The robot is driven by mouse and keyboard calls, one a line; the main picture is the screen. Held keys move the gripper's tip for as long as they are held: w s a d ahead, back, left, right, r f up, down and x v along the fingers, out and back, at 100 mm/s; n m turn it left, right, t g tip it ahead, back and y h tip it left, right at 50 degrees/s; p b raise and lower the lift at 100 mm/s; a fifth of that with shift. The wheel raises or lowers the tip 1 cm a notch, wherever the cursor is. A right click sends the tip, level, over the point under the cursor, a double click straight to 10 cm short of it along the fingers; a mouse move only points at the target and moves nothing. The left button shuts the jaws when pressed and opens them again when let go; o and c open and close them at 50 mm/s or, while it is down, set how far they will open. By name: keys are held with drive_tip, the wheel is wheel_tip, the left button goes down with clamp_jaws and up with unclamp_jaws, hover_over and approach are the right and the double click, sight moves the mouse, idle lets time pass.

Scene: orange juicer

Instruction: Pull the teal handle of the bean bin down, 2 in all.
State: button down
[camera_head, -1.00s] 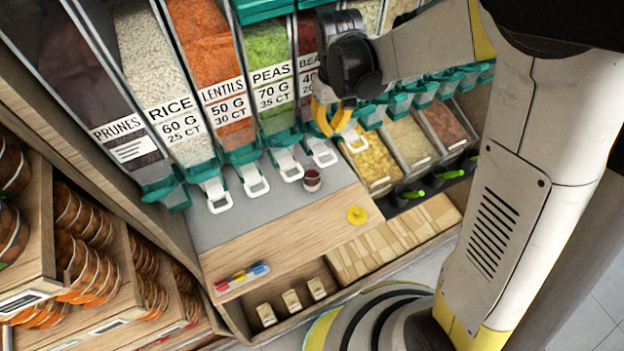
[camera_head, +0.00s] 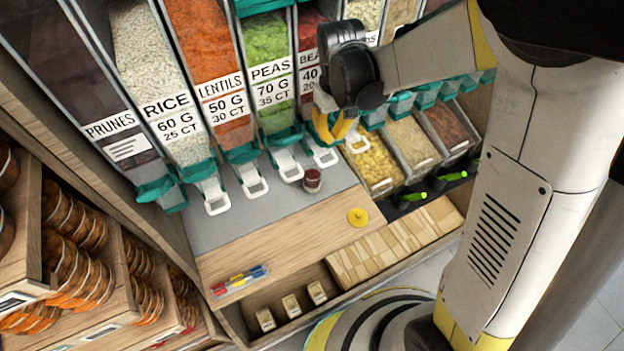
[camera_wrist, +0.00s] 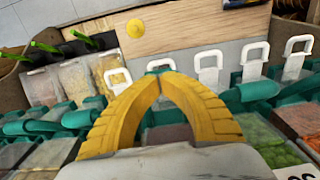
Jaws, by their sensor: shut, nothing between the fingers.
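The bean bin (camera_head: 310,62) holds dark red beans and stands just right of the peas bin. Its label is partly hidden by my arm. Its teal handle (camera_head: 312,136) shows only in part behind my gripper, with a white loop just below. My gripper (camera_head: 335,139) has yellow fingers and hangs in front of the bean bin's lower right side. In the wrist view the fingertips (camera_wrist: 160,78) meet with nothing between them, and the fingers cover part of the row of teal handles. I cannot tell whether they touch the bean handle.
The peas bin (camera_head: 268,75), lentils bin (camera_head: 222,85) and rice bin (camera_head: 165,100) stand to the left, with similar teal handles. A small dark red jar (camera_head: 312,181) stands on the counter below. A yellow disc (camera_head: 357,217) lies on the wood. Open food trays (camera_head: 372,163) lie right.

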idle(0.4)
wheel_tip(320, 180, up, 8)
drive_tip(key=w+p, duration=0.1)
drive_tip(key=p, duration=0.4)
drive_tip(key=shift+a, duration=0.25)
drive_tip(key=shift+r, duration=0.2)
drive_tip(key=s+d+r+p, duration=0.1)
drive_tip(key=s+r+p, duration=0.2)
drive_tip(key=r, duration=0.1)
drive_tip(key=shift+s+d+r+p, duration=0.25)
drive_tip(key=shift+r+p, duration=0.05)
drive_tip(key=shift+r, duration=0.1)
idle(0.6)
drive_tip(key=s+d+f+m+t+b, duration=0.4)
drive_tip(key=s+d+f+t+b, duration=0.3)
drive_tip(key=b, duration=1.8)
drive_tip(key=s+d+f, duration=0.2)
drive_tip(key=s+f, duration=0.3)
drive_tip(key=f, duration=0.3)
drive_tip(key=shift+f+m, duration=0.15)
drive_tip(key=shift+m, duration=0.15)
